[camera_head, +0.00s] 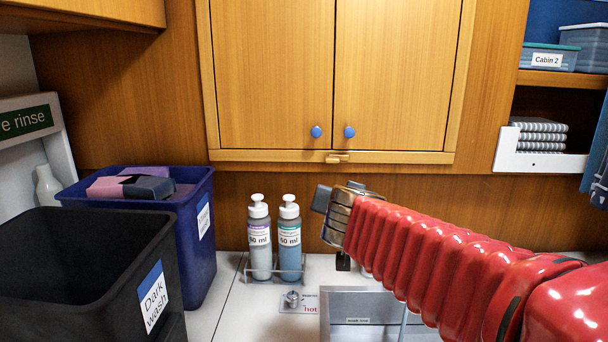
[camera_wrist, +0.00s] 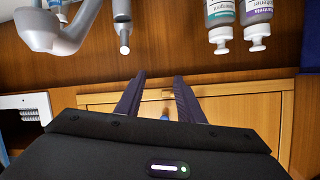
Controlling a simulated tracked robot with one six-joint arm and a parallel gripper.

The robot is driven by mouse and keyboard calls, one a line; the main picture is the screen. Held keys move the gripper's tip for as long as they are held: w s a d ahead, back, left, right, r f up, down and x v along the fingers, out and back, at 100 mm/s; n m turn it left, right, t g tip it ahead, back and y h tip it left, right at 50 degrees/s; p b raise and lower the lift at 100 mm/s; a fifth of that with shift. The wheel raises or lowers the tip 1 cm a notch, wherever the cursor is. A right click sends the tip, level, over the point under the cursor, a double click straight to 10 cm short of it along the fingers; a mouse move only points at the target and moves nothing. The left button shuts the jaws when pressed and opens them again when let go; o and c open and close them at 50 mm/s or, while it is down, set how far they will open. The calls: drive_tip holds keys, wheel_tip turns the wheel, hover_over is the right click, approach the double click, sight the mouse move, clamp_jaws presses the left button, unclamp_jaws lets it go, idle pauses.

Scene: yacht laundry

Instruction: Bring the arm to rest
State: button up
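My red ribbed arm reaches from the lower right of the head view towards the middle, above the counter and sink. My gripper (camera_head: 322,200) is at its far end, right of the two pump bottles and below the wooden cabinet. In the wrist view my gripper (camera_wrist: 159,77) shows two dark fingers with a clear gap between them. It is open and nothing is held. The cabinet front lies beyond the fingers.
Two pump bottles (camera_head: 261,238) (camera_head: 289,237) stand in a rack. The sink (camera_head: 365,302) lies below my arm. A black bin (camera_head: 90,280) and blue bin (camera_head: 196,254) stand left. The closed cabinet (camera_head: 275,75) is behind. A grey faucet (camera_wrist: 70,38) shows in the wrist view.

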drive_tip(key=s+a+n+y, duration=0.25)
drive_tip(key=a+y, duration=0.25)
drive_tip(key=a, duration=0.3)
drive_tip(key=s+a+f+n+g+y, duration=0.2)
drive_tip(key=s+f+g+y, duration=0.15)
drive_tip(key=s+f, duration=0.5)
drive_tip(key=s+d+f+g+h, duration=0.2)
drive_tip(key=s+d+f+h, duration=0.1)
drive_tip(key=s+d, duration=0.5)
drive_tip(key=s+d+f+g+h, duration=0.2)
drive_tip(key=s+d+f+h, duration=0.2)
drive_tip(key=s, duration=0.8)
drive_tip(key=d+f, duration=0.2)
drive_tip(key=d, duration=0.1)
drive_tip(key=shift+s+d, duration=0.25)
drive_tip(key=shift+d, duration=0.15)
drive_tip(key=shift+g, duration=0.25)
